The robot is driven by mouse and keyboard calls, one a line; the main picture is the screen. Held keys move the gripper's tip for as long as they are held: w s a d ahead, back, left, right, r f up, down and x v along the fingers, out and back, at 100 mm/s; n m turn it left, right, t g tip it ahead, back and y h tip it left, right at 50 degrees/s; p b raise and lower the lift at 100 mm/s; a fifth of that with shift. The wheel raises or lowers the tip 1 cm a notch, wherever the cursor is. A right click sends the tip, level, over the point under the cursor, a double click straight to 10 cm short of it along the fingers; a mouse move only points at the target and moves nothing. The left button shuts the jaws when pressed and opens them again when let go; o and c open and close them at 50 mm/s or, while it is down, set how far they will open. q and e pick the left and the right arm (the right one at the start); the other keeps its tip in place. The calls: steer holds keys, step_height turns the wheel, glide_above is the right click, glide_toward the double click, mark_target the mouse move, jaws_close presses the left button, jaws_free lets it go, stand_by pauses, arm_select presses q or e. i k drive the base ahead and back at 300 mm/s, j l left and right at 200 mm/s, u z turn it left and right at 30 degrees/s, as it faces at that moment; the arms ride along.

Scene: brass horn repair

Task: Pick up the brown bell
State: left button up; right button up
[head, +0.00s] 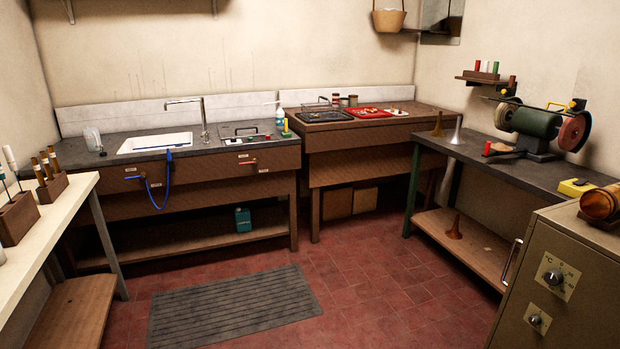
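A small brown bell (438,126) stands flared end down near the far left end of the dark bench on the right. A silver-grey bell (457,131) of similar shape stands just right of it. Another brown bell (454,230) stands flared end down on the wooden lower shelf of the same bench. Neither of my grippers is in view.
The dark bench (510,169) also holds a green grinder (537,122) and a yellow box (576,187). A beige cabinet with dials (562,250) stands at the front right. A sink counter (200,146) lines the back left. The red tiled floor (370,290) and grey mat (235,308) are clear.

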mark_target(453, 234)
steer(key=i+j, duration=0.1)
steer(key=i, duration=0.45)
steer(key=i+z, duration=0.1)
steer(key=i, duration=0.45)
steer(key=i+j, duration=0.15)
steer(key=i, duration=0.35)
steer(key=i+l+z, duration=0.3)
steer(key=i, duration=0.6)
steer(key=i+z, duration=0.35)
steer(key=i, duration=0.6)
steer(key=i+j+z, duration=0.3)
steer(key=i, duration=0.6)
